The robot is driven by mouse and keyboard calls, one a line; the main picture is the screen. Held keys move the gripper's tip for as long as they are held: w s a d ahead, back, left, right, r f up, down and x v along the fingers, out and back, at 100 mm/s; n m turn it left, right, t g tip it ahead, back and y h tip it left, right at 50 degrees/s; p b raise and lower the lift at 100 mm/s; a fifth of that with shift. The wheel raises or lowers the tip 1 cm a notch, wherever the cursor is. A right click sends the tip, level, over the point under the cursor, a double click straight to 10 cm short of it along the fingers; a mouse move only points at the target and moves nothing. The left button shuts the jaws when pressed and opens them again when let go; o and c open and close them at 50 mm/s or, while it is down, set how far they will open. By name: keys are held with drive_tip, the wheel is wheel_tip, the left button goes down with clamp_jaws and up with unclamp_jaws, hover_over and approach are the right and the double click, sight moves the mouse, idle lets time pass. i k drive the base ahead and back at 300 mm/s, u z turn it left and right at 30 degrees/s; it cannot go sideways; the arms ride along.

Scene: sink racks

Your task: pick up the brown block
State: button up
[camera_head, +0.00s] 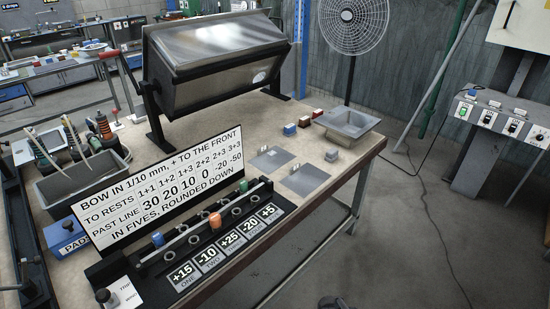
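Three small blocks with pale lower parts stand in a slanting row on the bench, left of the grey metal basin. The nearest is a blue block (290,130), then a red block (304,121). The farthest is a dark reddish-brown block (318,113), closest to the basin; it looks the most brown, but it is too small to be sure of its colour. I cannot make out my gripper in this view. A small dark shape shows at the bottom edge and I cannot tell what it is.
Flat grey plates (304,180) lie in front of the blocks. A large tilted metal box (215,90) on a frame stands behind left. A lettered sign (160,190) and a peg rack (215,235) fill the front.

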sight(304, 122)
drive_tip(key=z, duration=1.15)
drive_tip(key=i, duration=2.2)
drive_tip(key=u, duration=0.05)
